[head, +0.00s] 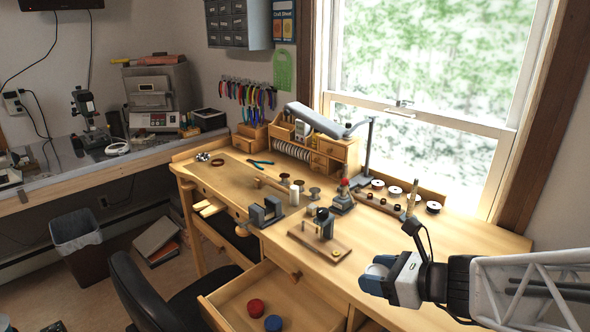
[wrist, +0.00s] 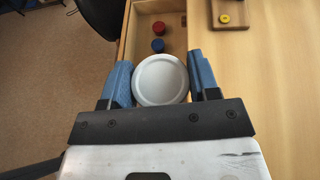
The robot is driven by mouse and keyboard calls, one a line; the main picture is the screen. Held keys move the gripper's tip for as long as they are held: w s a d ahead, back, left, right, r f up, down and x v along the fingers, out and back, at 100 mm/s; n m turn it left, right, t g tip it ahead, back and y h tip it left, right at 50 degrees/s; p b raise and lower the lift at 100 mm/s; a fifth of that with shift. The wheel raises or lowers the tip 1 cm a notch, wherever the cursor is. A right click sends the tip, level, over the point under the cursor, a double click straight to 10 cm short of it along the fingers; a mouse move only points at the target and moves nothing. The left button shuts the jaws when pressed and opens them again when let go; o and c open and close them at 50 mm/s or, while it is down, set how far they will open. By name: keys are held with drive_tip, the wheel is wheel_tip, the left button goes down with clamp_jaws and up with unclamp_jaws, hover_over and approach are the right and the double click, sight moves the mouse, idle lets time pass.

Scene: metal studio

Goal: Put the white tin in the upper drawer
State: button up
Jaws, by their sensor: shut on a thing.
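The white tin (wrist: 160,82) is round with a pale lid and sits between the two blue fingers of my gripper (wrist: 159,62). The fingers are shut on its sides. In the head view my gripper (head: 374,274) is at the lower right, above the front part of the bench, and part of the tin shows at the fingers. An open drawer (head: 232,302) is pulled out under the bench front, left of my gripper. It holds a red tin (head: 255,307) and a blue tin (head: 273,323). In the wrist view the drawer (wrist: 171,10) lies beyond the tin.
The wooden bench (head: 440,240) has a small wooden board with a device (head: 322,245), a grey vise-like block (head: 266,211) and several spools. A desk lamp (head: 316,121) stands at the back. A black chair (head: 150,290) is left of the drawer. The bench's right part is clear.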

drive_tip(key=shift+s+a+f, duration=0.65)
drive_tip(key=shift+s+a, duration=3.85)
drive_tip(key=shift+s, duration=1.1)
wheel_tip(320, 180, down, 19)
drive_tip(key=shift+n+g+y, duration=0.3)
drive_tip(key=shift+n, duration=0.1)
drive_tip(key=shift+w, duration=0.1)
drive_tip(key=w+a, duration=0.2)
drive_tip(key=w, duration=0.5)
drive_tip(key=w+a+f, duration=0.1)
drive_tip(key=w+a, duration=0.2)
drive_tip(key=w, duration=0.5)
drive_tip(key=shift+a+f, duration=0.15)
drive_tip(key=shift+f, duration=0.15)
drive_tip(key=shift+f, duration=1.75)
